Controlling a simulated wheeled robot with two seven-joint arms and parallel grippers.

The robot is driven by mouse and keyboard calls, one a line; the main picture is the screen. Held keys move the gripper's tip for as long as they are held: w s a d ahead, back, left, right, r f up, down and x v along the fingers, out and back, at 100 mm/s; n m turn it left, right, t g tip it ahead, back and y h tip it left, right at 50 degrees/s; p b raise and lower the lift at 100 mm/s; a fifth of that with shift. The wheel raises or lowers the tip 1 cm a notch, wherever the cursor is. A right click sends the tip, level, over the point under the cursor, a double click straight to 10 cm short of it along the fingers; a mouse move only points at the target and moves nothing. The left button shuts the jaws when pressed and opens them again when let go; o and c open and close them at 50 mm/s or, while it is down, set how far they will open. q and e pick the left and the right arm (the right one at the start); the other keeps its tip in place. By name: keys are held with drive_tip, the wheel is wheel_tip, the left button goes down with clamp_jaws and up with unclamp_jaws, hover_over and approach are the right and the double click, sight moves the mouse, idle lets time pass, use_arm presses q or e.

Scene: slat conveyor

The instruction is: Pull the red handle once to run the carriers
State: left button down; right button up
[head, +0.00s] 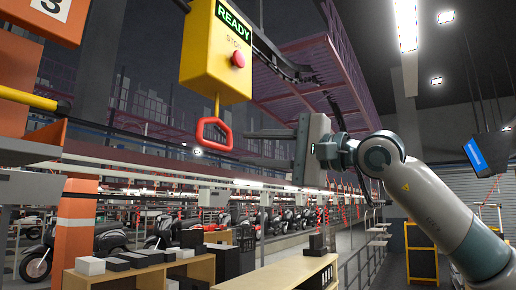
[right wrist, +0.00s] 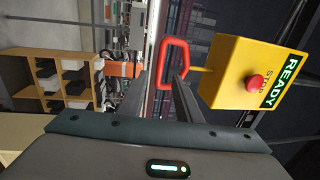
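The red handle (head: 214,133) is a loop hanging on a short yellow rod under a yellow control box (head: 215,52). The box has a green READY sign and a red STOP button (head: 238,59). My right gripper (head: 246,148) is right of the handle, its two fingers apart and pointing left toward it. In the right wrist view the handle (right wrist: 173,63) appears just beyond and around the fingertips (right wrist: 170,82). I see no grip on it; whether they touch is hard to tell. My left gripper is not in view.
Wooden shelves (head: 300,272) with black and white boxes stand below. An orange pillar (head: 76,225) is at the left, with parked scooters (head: 105,238) behind. A blue-screened monitor (head: 487,152) hangs at the right. Open air surrounds the handle.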

sight(218, 147)
drive_tip(key=p+x, duration=0.3)
drive_tip(key=x, duration=0.5)
drive_tip(key=shift+a+r+p, duration=0.15)
drive_tip(key=shift+p, duration=0.2)
drive_tip(key=shift+x, duration=0.75)
drive_tip(key=shift+c, duration=0.3)
clamp_jaws()
